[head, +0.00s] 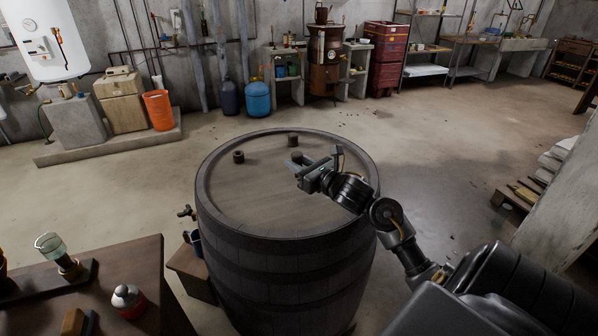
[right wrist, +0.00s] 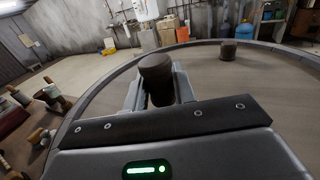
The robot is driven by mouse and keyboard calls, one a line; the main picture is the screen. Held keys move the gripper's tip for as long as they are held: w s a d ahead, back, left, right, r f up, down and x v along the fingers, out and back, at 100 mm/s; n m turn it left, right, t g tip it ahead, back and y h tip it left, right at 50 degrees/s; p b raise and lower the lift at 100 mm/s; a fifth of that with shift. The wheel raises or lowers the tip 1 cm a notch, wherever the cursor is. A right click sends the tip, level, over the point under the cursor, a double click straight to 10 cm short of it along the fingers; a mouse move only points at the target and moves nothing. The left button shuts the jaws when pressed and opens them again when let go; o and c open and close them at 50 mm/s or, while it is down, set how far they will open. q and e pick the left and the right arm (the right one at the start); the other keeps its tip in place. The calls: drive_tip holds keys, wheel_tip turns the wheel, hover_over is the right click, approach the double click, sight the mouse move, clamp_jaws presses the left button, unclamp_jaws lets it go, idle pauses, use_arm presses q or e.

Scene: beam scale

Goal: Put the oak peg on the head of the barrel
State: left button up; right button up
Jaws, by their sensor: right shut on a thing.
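The barrel (head: 270,195) stands upright in the middle of the head view, its round wooden head facing up inside a raised dark rim. My right gripper (head: 298,164) is over the head, towards its far right part, shut on a short dark brown peg, the oak peg (right wrist: 156,72), which stands upright between the fingers. I cannot tell whether its lower end touches the head; the fingers hide it. Two similar short dark pieces stand on the head, one at left (head: 238,156) and one farther back (head: 292,140). My left gripper is not in view.
A wooden table (head: 140,268) with a glass jar (head: 48,246) and a red-based pot (head: 128,300) stands at the lower left. A tap (head: 186,212) sticks out of the barrel's left side. The near part of the barrel head is clear.

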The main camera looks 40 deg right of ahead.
drive_tip(key=shift+w+d+f, duration=0.15)
drive_tip(key=shift+d+f, duration=0.1)
drive_tip(key=shift+f, duration=0.15)
wheel_tip(320, 180, down, 3)
drive_tip(key=shift+d+p, duration=0.1)
drive_tip(key=shift+p, duration=0.65)
drive_tip(key=shift+f, duration=0.15)
drive_tip(key=shift+f+b, duration=0.2)
drive_tip(key=shift+b, duration=0.1)
drive_tip(key=o, duration=1)
drive_tip(key=shift+r, duration=0.1)
